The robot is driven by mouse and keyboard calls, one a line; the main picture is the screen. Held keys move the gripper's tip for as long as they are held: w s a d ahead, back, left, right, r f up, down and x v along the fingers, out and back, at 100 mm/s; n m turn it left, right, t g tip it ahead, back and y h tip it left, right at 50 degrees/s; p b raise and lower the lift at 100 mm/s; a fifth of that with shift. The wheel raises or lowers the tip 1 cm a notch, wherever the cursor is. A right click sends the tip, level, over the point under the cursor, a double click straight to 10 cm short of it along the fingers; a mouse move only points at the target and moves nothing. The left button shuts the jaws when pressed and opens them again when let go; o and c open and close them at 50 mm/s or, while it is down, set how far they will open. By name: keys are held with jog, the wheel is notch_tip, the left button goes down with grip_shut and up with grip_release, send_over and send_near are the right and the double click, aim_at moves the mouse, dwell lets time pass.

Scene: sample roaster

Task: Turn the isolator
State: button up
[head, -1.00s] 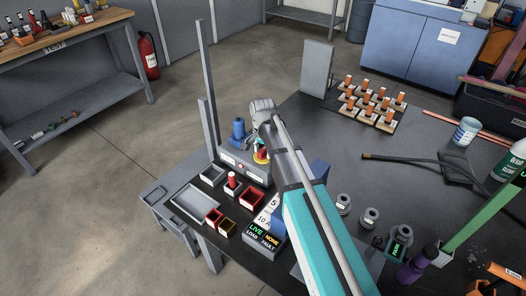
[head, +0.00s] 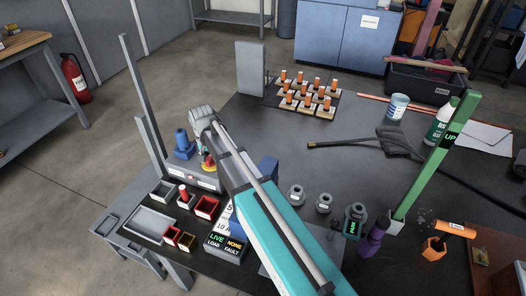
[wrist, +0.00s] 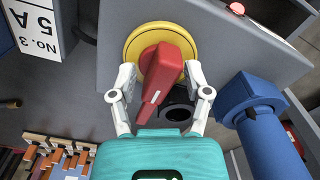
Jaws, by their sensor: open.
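The isolator is a red handle (wrist: 164,82) on a round yellow plate (wrist: 133,47), seen close up in the wrist view. The plate sits on a grey panel. My gripper (wrist: 159,90) is open, with one white finger on each side of the red handle. A gap shows between the handle and each finger, though depth is hard to judge. In the head view my gripper (head: 203,138) is beside the isolator, its fingers mostly hidden.
A blue cylinder (wrist: 262,128) stands close to the right finger. A dark round opening (wrist: 177,113) lies below the handle. A tall grey post (head: 145,100) rises at left. Orange-topped pieces (head: 308,90) stand behind.

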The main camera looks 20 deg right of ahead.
jog(key=n, duration=1.3)
notch_tip(320, 180, up, 14)
jog(key=p, duration=1.4)
jog(key=s+d+r+m+p, duration=0.1)
jog(key=s+d+m, duration=0.9)
jog(key=s+d, duration=0.4)
jog(key=s, duration=0.3)
jog(key=shift+s+d+r+p, duration=0.25)
jog(key=shift+d+r+p, duration=0.05)
jog(key=shift+d, duration=0.1)
dwell(0.5)
